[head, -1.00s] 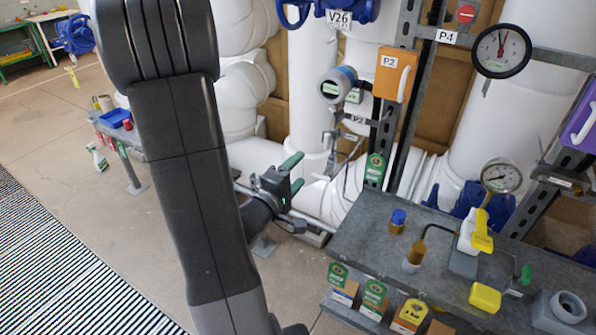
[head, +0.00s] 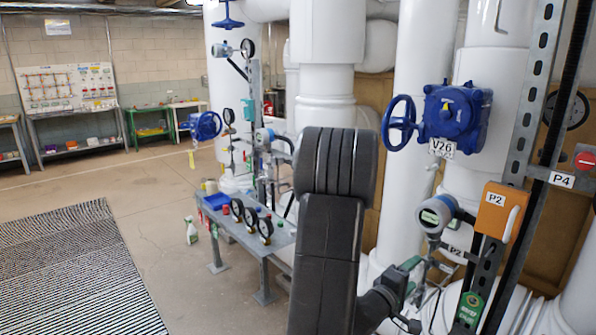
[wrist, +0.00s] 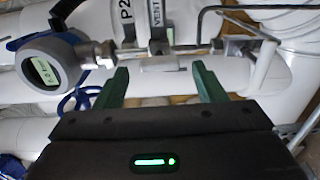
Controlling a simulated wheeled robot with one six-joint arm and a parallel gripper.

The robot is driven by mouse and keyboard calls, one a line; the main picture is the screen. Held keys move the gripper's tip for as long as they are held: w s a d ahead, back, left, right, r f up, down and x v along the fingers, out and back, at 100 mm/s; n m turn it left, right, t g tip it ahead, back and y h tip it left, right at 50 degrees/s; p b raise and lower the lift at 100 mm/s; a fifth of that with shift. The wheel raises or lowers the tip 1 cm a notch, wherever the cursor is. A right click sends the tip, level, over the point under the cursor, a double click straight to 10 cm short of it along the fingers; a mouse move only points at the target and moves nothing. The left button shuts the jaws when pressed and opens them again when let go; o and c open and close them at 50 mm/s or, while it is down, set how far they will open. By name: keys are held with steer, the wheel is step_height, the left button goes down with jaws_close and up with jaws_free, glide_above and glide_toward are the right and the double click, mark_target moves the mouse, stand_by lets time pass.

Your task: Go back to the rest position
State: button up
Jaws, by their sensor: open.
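My gripper (head: 414,280) shows in the head view at the lower right of my dark arm, partly hidden by the arm. In the wrist view its two green fingers (wrist: 160,88) stand wide apart with nothing between them. Beyond the fingertips is a horizontal white pipe (wrist: 190,80). A grey transmitter with a small display (wrist: 42,68) is to the left of the fingers; it also shows in the head view (head: 437,214), above and right of my gripper. I cannot tell how close the fingers are to the pipe.
A blue valve (head: 455,118) tagged V26 and an orange P2 box (head: 502,212) are at the right. Left of my arm stands a grey bench (head: 248,238) with several gauges. A striped mat (head: 70,270) lies at the left, with open floor (head: 160,215) beyond.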

steer(key=shift+x, duration=1.15)
steer(key=shift+s+a, duration=0.1)
steer(key=shift+a, duration=0.05)
